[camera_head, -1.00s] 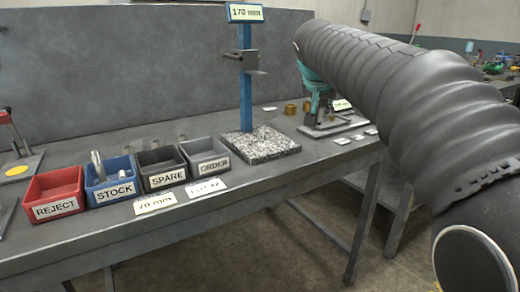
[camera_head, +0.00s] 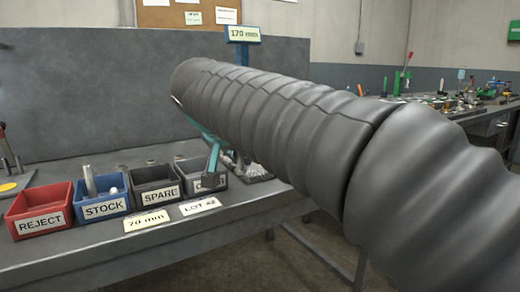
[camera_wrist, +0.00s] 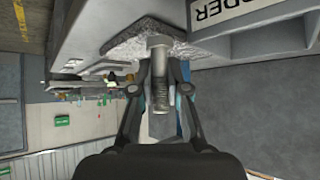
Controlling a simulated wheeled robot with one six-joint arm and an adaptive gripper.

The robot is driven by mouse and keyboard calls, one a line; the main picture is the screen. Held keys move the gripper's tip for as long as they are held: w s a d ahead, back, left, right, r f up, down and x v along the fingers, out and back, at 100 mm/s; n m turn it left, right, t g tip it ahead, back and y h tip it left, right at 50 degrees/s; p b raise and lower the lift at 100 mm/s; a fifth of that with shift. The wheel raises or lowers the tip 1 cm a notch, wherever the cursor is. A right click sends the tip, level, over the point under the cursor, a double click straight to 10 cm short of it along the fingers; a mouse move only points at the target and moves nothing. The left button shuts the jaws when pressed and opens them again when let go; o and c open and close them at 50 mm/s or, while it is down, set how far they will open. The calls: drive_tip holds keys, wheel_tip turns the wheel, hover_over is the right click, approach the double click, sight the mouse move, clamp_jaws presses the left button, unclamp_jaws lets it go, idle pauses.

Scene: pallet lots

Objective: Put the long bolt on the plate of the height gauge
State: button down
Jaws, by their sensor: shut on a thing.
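My gripper (camera_wrist: 160,85) is shut on a grey metal bolt (camera_wrist: 159,72), with the head and threaded shank showing between the fingers in the wrist view. In the head view my gripper (camera_head: 212,172) is in front of the ORDER bin, and the bolt cannot be made out there. The height gauge (camera_head: 244,34) reads 170 mm; my arm hides most of its column. Its speckled plate (camera_head: 257,176) shows only as a sliver beside my arm. In the wrist view the plate (camera_wrist: 122,42) lies beyond the bolt, apparently apart from it.
REJECT (camera_head: 38,211), STOCK (camera_head: 102,207), SPARE (camera_head: 157,191) and ORDER (camera_head: 220,181) bins stand in a row. A bolt (camera_head: 89,182) stands up in STOCK. Cards reading 70 mm (camera_head: 147,220) and LOT (camera_head: 199,206) lie in front. A grey panel (camera_head: 80,90) backs the bench.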

drive_tip(key=w, duration=0.3)
drive_tip(key=w+d, duration=0.1)
drive_tip(key=w, duration=0.3)
drive_tip(key=w+d+p, duration=0.1)
drive_tip(key=w, duration=0.2)
drive_tip(key=shift+w, duration=0.15)
drive_tip(key=w, duration=0.3)
drive_tip(key=shift+w+d+f, duration=0.35)
drive_tip(key=shift+d+f, duration=0.05)
drive_tip(key=shift+f, duration=0.35)
drive_tip(key=shift+f, duration=0.1)
drive_tip(key=shift+f, duration=0.15)
drive_tip(key=c, duration=1.2)
unclamp_jaws()
drive_tip(key=shift+o, duration=0.2)
